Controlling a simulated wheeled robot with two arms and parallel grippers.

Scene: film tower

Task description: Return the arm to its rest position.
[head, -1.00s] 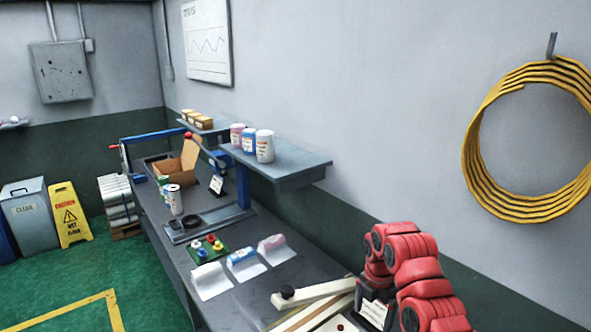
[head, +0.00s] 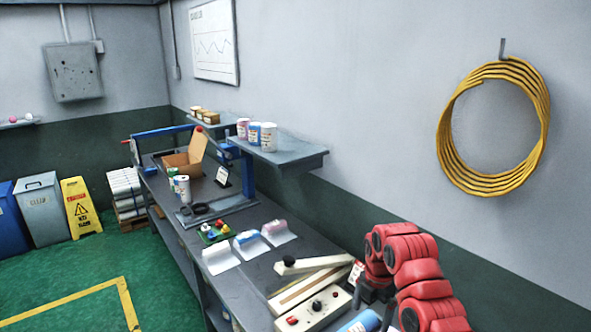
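My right arm (head: 420,275), with red rounded segments, is folded up at the lower right, over the near right side of the workbench (head: 262,290). A dark part at its end, probably my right gripper (head: 374,291), hangs just above the bench beside a white box with buttons (head: 313,311). Its fingers are too small and partly hidden to tell open from shut. I see nothing clearly held in it. My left arm and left gripper are not in view.
A blue roll (head: 362,321) lies under the arm. Sheeted rolls (head: 221,258), a coloured-knob board (head: 213,232), cans (head: 183,187) and an open carton (head: 177,163) stand farther back. A wall shelf (head: 285,155) overhangs the bench. Green floor (head: 75,280) at left is clear.

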